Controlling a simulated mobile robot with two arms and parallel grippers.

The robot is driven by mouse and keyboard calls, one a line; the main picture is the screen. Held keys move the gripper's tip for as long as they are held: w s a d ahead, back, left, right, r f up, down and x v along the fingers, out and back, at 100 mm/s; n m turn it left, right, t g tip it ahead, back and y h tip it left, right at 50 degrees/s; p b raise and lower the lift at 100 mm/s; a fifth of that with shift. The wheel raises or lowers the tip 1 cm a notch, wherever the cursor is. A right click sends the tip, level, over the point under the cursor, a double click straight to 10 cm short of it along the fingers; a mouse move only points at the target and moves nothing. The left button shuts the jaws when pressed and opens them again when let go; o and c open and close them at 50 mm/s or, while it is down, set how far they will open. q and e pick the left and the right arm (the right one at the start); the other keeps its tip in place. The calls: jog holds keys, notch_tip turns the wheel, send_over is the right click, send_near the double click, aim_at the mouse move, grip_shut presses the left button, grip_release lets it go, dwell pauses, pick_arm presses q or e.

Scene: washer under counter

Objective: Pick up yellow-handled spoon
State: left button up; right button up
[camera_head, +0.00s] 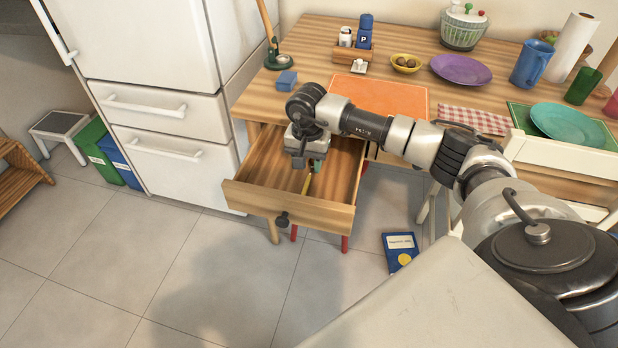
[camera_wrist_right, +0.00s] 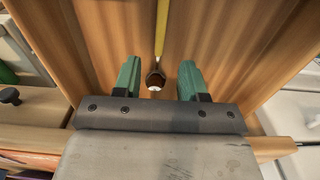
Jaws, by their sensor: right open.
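The yellow-handled spoon (camera_wrist_right: 162,32) lies in an open wooden drawer. In the right wrist view its yellow handle runs up to the top edge, and its dark bowl (camera_wrist_right: 155,79) sits between my green fingertips. In the head view a short yellow piece of it (camera_head: 306,184) shows below my gripper; the rest is hidden. My right gripper (camera_wrist_right: 160,80) is open, with one finger on each side of the spoon and gaps on both sides. In the head view it (camera_head: 312,168) points down into the drawer (camera_head: 290,203). My left gripper is not in view.
The drawer's wooden walls surround the gripper. Above it the table (camera_head: 300,40) holds an orange mat (camera_head: 385,96), a blue sponge (camera_head: 287,80) and a yellow bowl (camera_head: 406,63). A white fridge (camera_head: 165,130) stands left. A blue packet (camera_head: 400,252) is on the floor.

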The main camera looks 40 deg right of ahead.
aim_at(308, 178)
notch_tip(308, 178, down, 5)
jog(key=shift+f, duration=0.2)
jog(key=shift+r, duration=0.1)
grip_shut()
